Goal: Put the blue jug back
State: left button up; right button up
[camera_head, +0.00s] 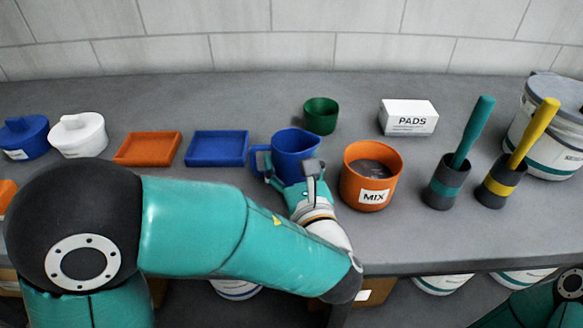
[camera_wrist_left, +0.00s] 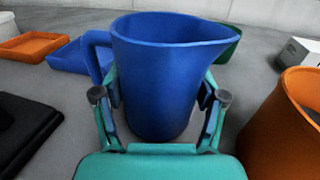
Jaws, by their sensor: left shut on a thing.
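The blue jug (camera_head: 290,150) stands upright on the grey bench in the head view, its handle to the left. My left gripper (camera_head: 296,178) reaches it from the front, with its fingers around the jug's lower body. The left wrist view shows the jug (camera_wrist_left: 165,70) upright between the two fingers of this gripper (camera_wrist_left: 160,112), which are shut on its sides. I cannot tell whether its base touches the bench. A flat blue tray (camera_head: 217,149) lies to the left of the jug, empty. My right gripper is out of view.
An orange MIX tub (camera_head: 365,183) stands close right of the jug. A green cup (camera_head: 320,116) is behind. An orange tray (camera_head: 148,149) and lidded white (camera_head: 78,136) and blue (camera_head: 23,139) pots are left. A PADS box (camera_head: 408,117) and brush holders stand right.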

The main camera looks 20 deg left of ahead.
pick_arm(q)
jog(key=shift+f, duration=0.45)
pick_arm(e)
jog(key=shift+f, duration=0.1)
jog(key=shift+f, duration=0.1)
pick_arm(q)
jog(key=o, duration=1.2)
jog(key=shift+f, duration=0.1)
